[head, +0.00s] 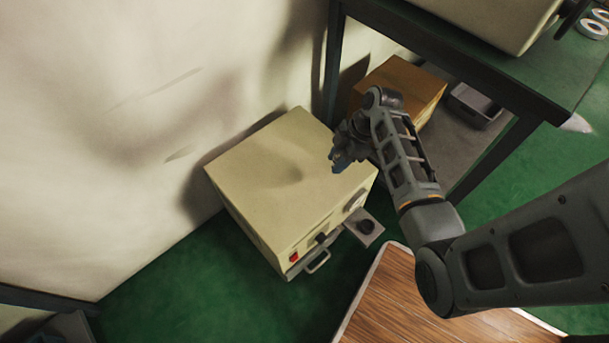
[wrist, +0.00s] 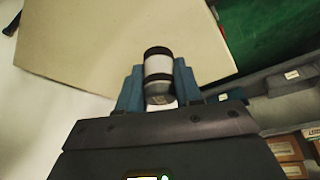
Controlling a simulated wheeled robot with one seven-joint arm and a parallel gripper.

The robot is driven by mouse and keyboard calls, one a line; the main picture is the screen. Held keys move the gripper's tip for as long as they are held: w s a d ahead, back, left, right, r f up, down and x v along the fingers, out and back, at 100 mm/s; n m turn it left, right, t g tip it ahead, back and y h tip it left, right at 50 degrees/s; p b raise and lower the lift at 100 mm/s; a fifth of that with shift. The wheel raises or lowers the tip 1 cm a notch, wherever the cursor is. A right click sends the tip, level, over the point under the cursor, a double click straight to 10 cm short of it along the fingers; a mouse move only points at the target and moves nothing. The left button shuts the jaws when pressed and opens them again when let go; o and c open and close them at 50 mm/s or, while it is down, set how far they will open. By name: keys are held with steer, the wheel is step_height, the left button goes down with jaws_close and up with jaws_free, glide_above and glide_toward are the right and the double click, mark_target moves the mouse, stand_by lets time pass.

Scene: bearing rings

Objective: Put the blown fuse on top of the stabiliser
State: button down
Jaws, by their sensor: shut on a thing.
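The stabiliser (head: 283,174) is a cream box on the green floor against the wall, with a red switch, a dial and a handle on its front. Its pale top (wrist: 115,35) fills the upper left of the wrist view. My gripper (head: 340,164) is over the right part of the top in the head view. In the wrist view my gripper (wrist: 158,88) is shut on the blown fuse (wrist: 158,66), a small cylinder with a dark cap and a white band. The fuse appears above the top; the gap is hard to judge. The head view does not show the fuse clearly.
A green-topped table (head: 450,40) with dark legs stands to the right, with a cardboard box (head: 415,83) and a grey bin (head: 474,106) on its lower shelf. A wooden surface (head: 420,300) lies in front. The stabiliser's top is otherwise clear.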

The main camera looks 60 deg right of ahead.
steer(key=b, duration=0.1)
glide_above(304, 187)
steer(key=s, duration=0.1)
steer(key=f, duration=0.2)
steer(key=d+f, duration=0.1)
steer(key=f, duration=0.1)
steer(key=shift+s+f, duration=0.1)
steer(key=shift+f, duration=0.2)
steer(key=shift+f+b, duration=0.55)
steer(key=shift+f, duration=1.45)
steer(key=shift+a, duration=0.1)
steer(key=shift+f, duration=0.2)
steer(key=c, duration=0.8)
jaws_free()
steer(key=shift+o, duration=0.2)
steer(key=shift+r, duration=0.1)
